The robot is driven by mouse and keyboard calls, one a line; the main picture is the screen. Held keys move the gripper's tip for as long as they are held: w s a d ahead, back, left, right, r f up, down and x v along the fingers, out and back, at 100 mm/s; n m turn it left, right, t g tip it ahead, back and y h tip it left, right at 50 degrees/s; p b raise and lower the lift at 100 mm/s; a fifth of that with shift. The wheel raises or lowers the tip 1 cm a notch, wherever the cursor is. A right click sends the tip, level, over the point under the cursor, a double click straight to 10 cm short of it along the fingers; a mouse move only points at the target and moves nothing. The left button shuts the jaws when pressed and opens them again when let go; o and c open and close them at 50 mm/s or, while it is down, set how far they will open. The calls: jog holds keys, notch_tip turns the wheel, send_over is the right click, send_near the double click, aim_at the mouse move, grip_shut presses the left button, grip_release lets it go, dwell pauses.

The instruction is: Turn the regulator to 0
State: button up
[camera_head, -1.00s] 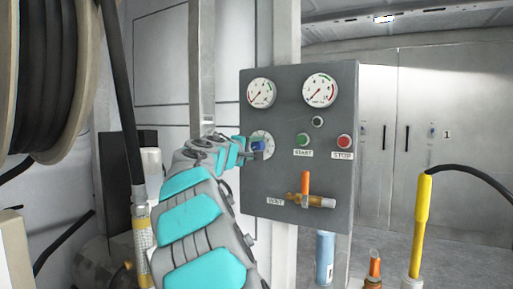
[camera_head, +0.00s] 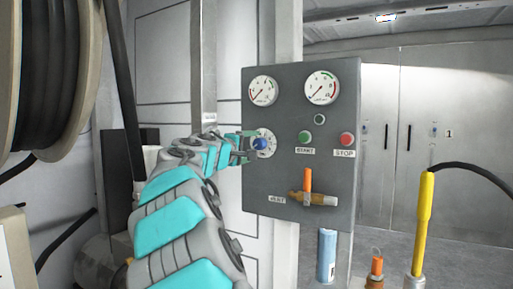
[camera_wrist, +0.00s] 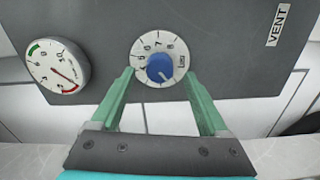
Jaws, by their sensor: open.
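The regulator is a blue knob (camera_head: 261,143) on a white numbered dial (camera_head: 267,136), on the left side of a grey control panel (camera_head: 230,205). In the wrist view the blue knob (camera_wrist: 160,68) sits in the middle of its white dial (camera_wrist: 148,43), with a pale mark on the knob. My gripper (camera_head: 250,146) is at the dial from the left. In the wrist view its two green fingers (camera_wrist: 160,80) are open, one on each side of the knob, with gaps to it. Part of the dial's scale is hidden or too small to read.
Two gauges (camera_head: 263,90) (camera_head: 322,88) sit above the knob. Green START (camera_head: 305,138) and red STOP (camera_head: 347,139) buttons are to its right. A VENT valve with an orange handle (camera_head: 308,181) is below. A yellow-handled hose (camera_head: 425,210) stands at the right.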

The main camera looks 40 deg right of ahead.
jog(key=shift+v, duration=2)
